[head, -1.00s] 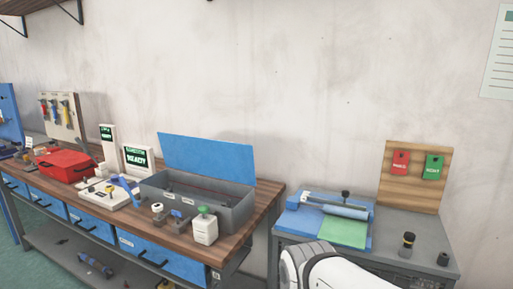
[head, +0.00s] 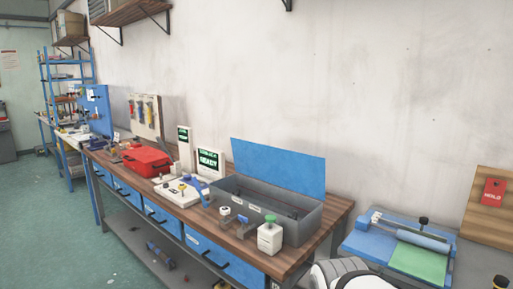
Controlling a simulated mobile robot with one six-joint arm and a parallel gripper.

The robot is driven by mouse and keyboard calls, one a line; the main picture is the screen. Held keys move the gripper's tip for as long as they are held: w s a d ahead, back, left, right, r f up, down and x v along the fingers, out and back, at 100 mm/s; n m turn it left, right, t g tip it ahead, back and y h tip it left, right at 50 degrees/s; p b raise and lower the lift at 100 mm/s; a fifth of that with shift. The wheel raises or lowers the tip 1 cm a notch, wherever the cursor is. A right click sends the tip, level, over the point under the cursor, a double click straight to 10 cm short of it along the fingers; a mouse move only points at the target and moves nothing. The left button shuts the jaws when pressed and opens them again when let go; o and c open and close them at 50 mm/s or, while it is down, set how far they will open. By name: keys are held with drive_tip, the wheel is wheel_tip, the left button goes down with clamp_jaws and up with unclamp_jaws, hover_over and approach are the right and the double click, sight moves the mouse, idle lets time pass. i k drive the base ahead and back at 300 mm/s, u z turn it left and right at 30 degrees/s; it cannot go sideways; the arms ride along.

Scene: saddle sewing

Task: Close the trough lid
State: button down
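The trough (head: 305,228) is a long grey box on the right part of the wooden workbench. Its blue lid (head: 280,166) stands open, tilted up along the back edge against the wall side. The inside of the trough is partly visible, with a thin dark rod or line in it. White labels show on its front wall. A white arm link of mine shows at the bottom edge, in front of the bench's right end. My gripper is outside the view.
A white bottle with a green top (head: 270,236) and small fixtures (head: 234,214) stand in front of the trough. A red box (head: 147,159) and a white device (head: 181,190) are farther left. Green floor is open at left.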

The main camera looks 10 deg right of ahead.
sight(304, 174)
drive_tip(key=u, duration=0.3)
drive_tip(key=i, duration=1.45)
drive_tip(key=z, duration=0.75)
